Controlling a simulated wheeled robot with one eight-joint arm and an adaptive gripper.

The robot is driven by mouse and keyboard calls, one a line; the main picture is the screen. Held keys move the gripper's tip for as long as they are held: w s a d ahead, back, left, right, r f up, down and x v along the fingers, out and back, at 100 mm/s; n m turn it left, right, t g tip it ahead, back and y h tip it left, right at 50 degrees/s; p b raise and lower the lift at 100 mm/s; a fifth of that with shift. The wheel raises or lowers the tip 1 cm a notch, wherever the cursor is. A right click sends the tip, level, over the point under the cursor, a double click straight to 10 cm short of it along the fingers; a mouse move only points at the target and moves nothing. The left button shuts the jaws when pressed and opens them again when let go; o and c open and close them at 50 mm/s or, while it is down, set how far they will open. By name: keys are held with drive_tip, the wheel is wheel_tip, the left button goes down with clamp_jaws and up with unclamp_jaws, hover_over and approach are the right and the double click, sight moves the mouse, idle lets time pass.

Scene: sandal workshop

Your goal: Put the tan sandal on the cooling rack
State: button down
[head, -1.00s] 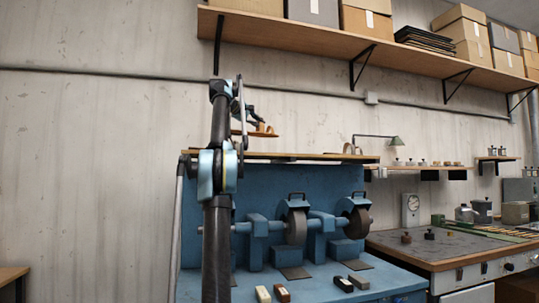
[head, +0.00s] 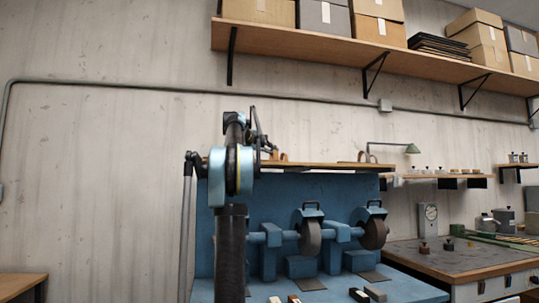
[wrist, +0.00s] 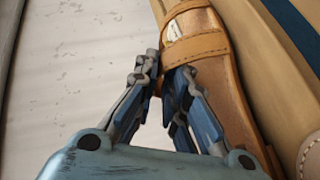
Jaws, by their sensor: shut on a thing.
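The tan sandal (wrist: 198,48) fills the upper middle of the wrist view, with its broad strap and a pale label showing. My gripper (wrist: 167,68) is shut on the sandal's near edge at the strap, with one finger on each side. In the head view the sandal (head: 283,157) is small, just above the left part of the wooden shelf over the blue grinding machine. I cannot tell whether the sandal touches the shelf. No cooling rack can be made out for certain.
The wooden shelf (head: 330,166) tops the blue grinding machine (head: 345,190). Another tan strapped thing (head: 366,157) stands at its right end, beside a green lamp (head: 411,149). A long shelf with boxes (head: 300,42) hangs above. Bare wall lies to the left.

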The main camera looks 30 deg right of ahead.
drive_tip(key=shift+f, duration=0.2)
drive_tip(key=c, duration=1.6)
unclamp_jaws()
drive_tip(key=shift+a, duration=0.1)
drive_tip(key=v, duration=1.1)
drive_tip(key=shift+a, duration=0.1)
drive_tip(key=shift+s+a+r, duration=0.15)
drive_tip(key=shift+a+r, duration=0.05)
drive_tip(key=shift+a, duration=0.15)
